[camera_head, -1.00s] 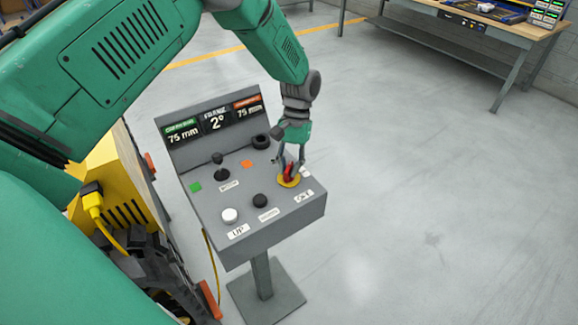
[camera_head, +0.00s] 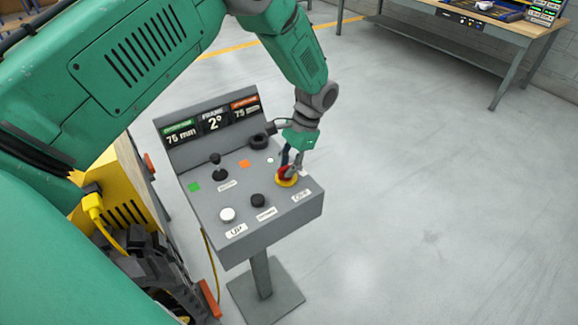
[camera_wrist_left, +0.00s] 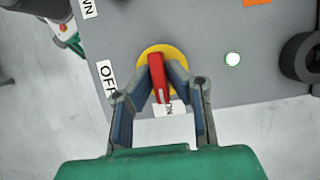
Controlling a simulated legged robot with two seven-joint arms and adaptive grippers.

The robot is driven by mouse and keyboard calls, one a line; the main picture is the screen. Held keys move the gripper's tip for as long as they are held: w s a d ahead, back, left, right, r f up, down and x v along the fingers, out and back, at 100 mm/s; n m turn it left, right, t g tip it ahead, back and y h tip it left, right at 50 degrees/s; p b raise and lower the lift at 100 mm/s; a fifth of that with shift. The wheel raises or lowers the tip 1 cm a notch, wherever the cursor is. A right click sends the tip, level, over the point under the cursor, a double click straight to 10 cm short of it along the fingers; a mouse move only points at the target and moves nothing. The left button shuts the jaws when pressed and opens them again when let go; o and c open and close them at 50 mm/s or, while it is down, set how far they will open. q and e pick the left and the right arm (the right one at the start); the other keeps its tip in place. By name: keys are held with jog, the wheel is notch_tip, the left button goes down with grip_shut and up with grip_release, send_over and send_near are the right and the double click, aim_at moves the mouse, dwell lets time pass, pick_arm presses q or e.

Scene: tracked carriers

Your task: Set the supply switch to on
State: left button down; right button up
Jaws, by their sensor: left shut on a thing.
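The supply switch is a red handle (camera_wrist_left: 168,72) on a round yellow plate (camera_wrist_left: 150,57), on the right part of the grey console (camera_head: 245,205). In the left wrist view the handle's white-marked end points toward the ON label (camera_wrist_left: 172,108) and partly covers it. The OFF label (camera_wrist_left: 106,78) lies to the left. My left gripper (camera_head: 289,168) is shut on the red handle, one finger on each side; it also shows in the left wrist view (camera_wrist_left: 161,100). In the head view the fingers hide part of the handle. My right gripper is out of view.
The console also bears a black joystick (camera_head: 216,162), a white button (camera_head: 227,214), a black button (camera_head: 257,200), a black knob (camera_head: 258,141) and a lit white-green lamp (camera_wrist_left: 232,59). A yellow machine (camera_head: 120,190) stands left. Floor to the right is clear up to a workbench (camera_head: 500,25).

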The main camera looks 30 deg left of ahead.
pick_arm(q)
jog(key=shift+s+a+f, duration=0.1)
jog(key=shift+s, duration=0.2)
jog(key=c, duration=1.6)
grip_release()
jog(key=shift+a, duration=0.1)
jog(key=shift+w+r, duration=0.2)
jog(key=shift+r, duration=0.1)
jog(key=v, duration=1.1)
jog(key=shift+r, duration=0.3)
jog(key=shift+f, duration=0.1)
